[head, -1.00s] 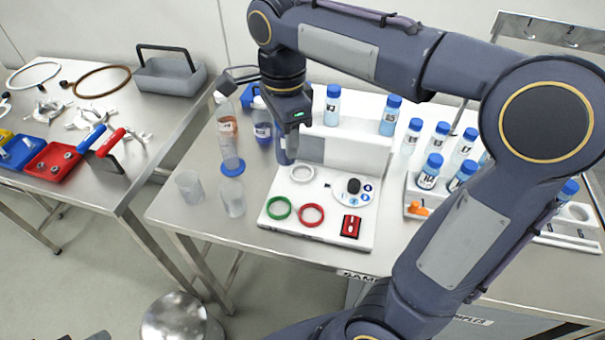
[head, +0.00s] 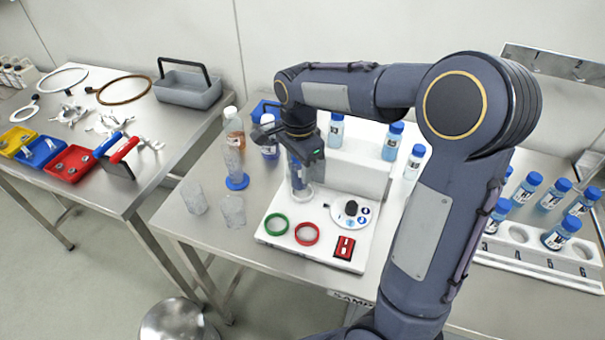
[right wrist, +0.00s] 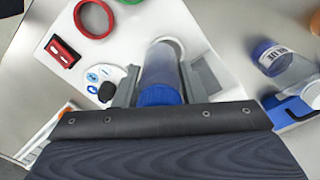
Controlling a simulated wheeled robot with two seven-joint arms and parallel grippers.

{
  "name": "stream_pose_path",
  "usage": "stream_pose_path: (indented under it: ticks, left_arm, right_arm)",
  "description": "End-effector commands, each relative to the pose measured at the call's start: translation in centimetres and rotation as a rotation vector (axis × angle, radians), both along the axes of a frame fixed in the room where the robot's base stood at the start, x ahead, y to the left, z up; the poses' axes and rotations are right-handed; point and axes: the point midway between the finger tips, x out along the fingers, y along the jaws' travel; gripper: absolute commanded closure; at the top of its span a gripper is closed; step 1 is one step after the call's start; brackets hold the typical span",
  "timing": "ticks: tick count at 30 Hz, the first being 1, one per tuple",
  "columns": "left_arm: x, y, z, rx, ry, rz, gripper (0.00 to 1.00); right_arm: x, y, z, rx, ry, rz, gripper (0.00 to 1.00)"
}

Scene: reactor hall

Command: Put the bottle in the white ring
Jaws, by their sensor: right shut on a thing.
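My right gripper (head: 299,164) is shut on a clear bottle (head: 298,181) and holds it upright at the white ring. In the right wrist view the gripper (right wrist: 159,84) has its fingers on both sides of the bottle (right wrist: 158,68), with its blue cap toward the camera. The white ring (head: 306,195) lies on the white board (head: 335,255), partly hidden by the bottle. In the right wrist view the ring's rim (right wrist: 178,43) shows just past the bottle's base. I cannot tell whether the base is inside the ring or slightly above it. My left gripper is not in view.
The board also carries a green ring (head: 276,225), a red ring (head: 307,234), a dial plate (head: 348,221) and a red block (head: 344,247). Several blue-capped bottles (head: 553,194) stand right.

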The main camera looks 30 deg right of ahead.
Motion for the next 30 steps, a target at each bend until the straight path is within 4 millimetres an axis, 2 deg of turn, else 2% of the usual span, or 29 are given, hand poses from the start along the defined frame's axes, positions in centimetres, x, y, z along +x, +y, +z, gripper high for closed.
stream_pose_path:
  ticks: [9, 15, 27, 28, 30]
  left_arm:
    - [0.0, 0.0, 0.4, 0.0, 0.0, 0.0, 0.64]
    - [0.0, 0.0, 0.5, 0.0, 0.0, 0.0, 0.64]
    - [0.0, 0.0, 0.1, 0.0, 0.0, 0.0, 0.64]
    - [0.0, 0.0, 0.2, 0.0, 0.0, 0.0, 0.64]
    - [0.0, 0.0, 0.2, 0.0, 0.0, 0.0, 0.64]
  right_arm:
    - [1.2, -1.6, -2.7, 0.0, 0.003, -0.001, 0.87]
    - [1.1, -1.4, -5.1, 0.0, 0.0, 0.0, 0.87]
    - [1.1, -1.4, -5.7, 0.0, -0.001, 0.0, 0.87]
    - [1.1, -1.4, -5.5, 0.0, -0.001, 0.0, 0.59]
    - [1.1, -1.4, -5.5, 0.0, -0.001, 0.0, 0.5]
